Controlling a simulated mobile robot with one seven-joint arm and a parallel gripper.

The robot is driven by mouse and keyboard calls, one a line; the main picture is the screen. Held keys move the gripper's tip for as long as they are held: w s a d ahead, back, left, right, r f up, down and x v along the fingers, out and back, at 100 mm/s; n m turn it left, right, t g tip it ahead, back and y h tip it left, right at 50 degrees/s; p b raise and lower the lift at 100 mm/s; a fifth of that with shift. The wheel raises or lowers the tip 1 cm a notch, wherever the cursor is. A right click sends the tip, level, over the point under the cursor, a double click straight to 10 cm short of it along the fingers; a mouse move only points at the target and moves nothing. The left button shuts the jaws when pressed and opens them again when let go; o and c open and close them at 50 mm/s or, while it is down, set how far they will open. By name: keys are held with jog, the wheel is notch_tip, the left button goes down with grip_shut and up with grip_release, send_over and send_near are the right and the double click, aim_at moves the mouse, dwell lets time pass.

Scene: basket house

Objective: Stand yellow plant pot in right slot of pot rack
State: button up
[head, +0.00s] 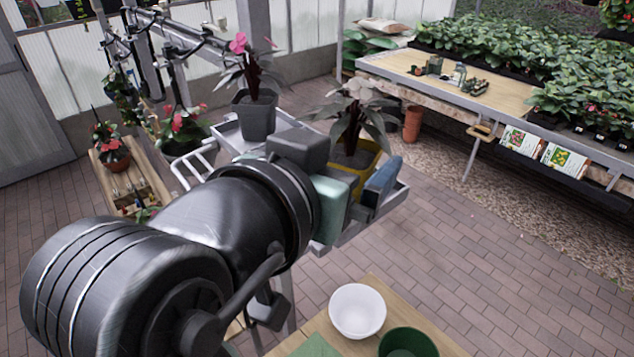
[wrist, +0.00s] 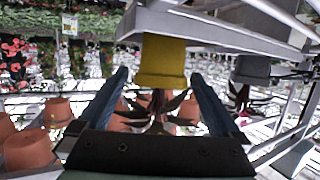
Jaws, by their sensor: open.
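The yellow plant pot (head: 367,158) holds a dark-leaved plant and stands upright at the right part of the grey pot rack (head: 397,197). In the wrist view, where the picture is upside down, the yellow pot (wrist: 162,60) has its base against the rack (wrist: 215,32). My gripper (wrist: 160,76) is open, with one blue finger on each side of the pot and a visible gap at both sides of its rim. In the head view my gripper (head: 358,186) partly hides the pot and the rack's front. The pot's seating in the slot is partly hidden.
A dark grey pot (head: 255,115) with a pink-flowered plant stands in the rack's left part. A wooden table (head: 380,290) in front carries a white bowl (head: 357,311) and a green pot (head: 408,343). Brick floor (head: 470,260) to the right is clear.

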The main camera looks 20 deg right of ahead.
jog(key=b+v, duration=0.2)
jog(key=v, duration=0.6)
jog(key=w+a+r+n+t+y, duration=0.4)
jog(key=w+r+n+t, duration=0.2)
jog(key=r+t, duration=0.5)
jog(key=s+a+r+n+t+y, duration=0.3)
jog(key=s+a+r+t+y, duration=0.1)
jog(key=r+t+y, duration=0.2)
jog(key=shift+s+a+r+n+t+y, duration=0.3)
jog(key=shift+a+r+n+y, duration=0.1)
jog(key=shift+r, duration=0.25)
